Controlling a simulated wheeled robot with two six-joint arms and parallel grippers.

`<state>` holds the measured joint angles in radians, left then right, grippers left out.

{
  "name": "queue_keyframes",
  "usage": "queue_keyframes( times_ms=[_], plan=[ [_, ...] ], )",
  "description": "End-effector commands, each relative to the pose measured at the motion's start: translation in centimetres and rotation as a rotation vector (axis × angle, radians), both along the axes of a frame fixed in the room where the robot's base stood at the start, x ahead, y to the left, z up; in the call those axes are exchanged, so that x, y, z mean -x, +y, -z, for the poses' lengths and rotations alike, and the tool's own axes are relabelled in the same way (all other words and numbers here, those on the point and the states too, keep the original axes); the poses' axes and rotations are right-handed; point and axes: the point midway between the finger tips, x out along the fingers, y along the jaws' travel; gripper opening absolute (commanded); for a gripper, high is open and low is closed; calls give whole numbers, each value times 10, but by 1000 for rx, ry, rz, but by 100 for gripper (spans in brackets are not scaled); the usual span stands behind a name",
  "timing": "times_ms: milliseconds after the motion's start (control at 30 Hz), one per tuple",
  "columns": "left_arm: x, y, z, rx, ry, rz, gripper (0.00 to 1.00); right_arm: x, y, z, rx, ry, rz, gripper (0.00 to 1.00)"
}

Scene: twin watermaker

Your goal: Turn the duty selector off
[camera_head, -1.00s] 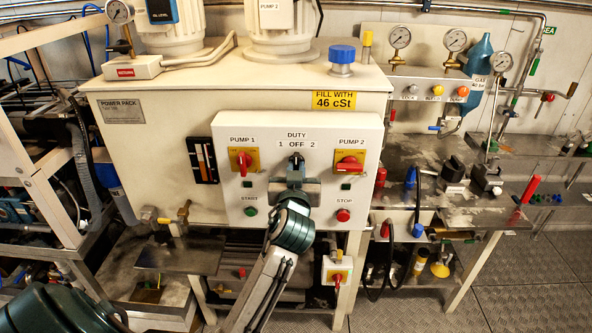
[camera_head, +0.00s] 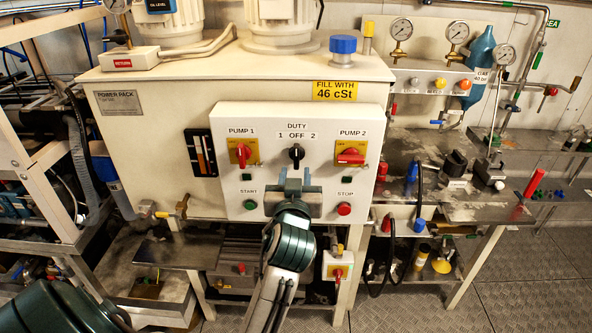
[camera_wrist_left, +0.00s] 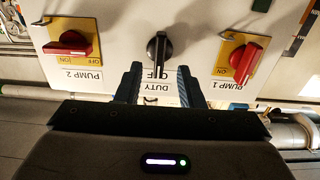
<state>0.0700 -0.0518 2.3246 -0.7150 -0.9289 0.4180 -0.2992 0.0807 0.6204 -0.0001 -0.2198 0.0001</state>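The duty selector (camera_head: 296,152) is a black knob on the white control panel (camera_head: 228,205), under the label DUTY 1 OFF 2. Its handle stands about upright, toward OFF. It also shows in the left wrist view (camera_wrist_left: 158,52), seen upside down, its handle roughly in line with the label. My left gripper (camera_head: 296,178) is just below the knob in the head view. In the left wrist view its two fingers (camera_wrist_left: 158,80) are apart with nothing between them, short of the knob. My right gripper is not in view.
The red PUMP 1 switch (camera_head: 242,153) and PUMP 2 switch (camera_head: 351,155) flank the knob. A green START button (camera_head: 250,205) and a red STOP button (camera_head: 344,209) sit lower on the panel. A bench with gauges and fittings stands at right.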

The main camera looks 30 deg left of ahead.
Motion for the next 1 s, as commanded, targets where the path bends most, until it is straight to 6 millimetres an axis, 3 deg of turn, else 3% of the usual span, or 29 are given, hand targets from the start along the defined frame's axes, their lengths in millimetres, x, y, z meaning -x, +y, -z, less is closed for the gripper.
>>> queue_keyframes(
  times_ms=[133,400,1000],
  plan=[
    [20,-12,3,7,-1,-1,35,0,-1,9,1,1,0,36],
    [38,-24,1,2,0,1,35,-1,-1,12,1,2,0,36],
    [41,-25,0,-1,1,0,35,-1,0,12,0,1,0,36]
  ],
)
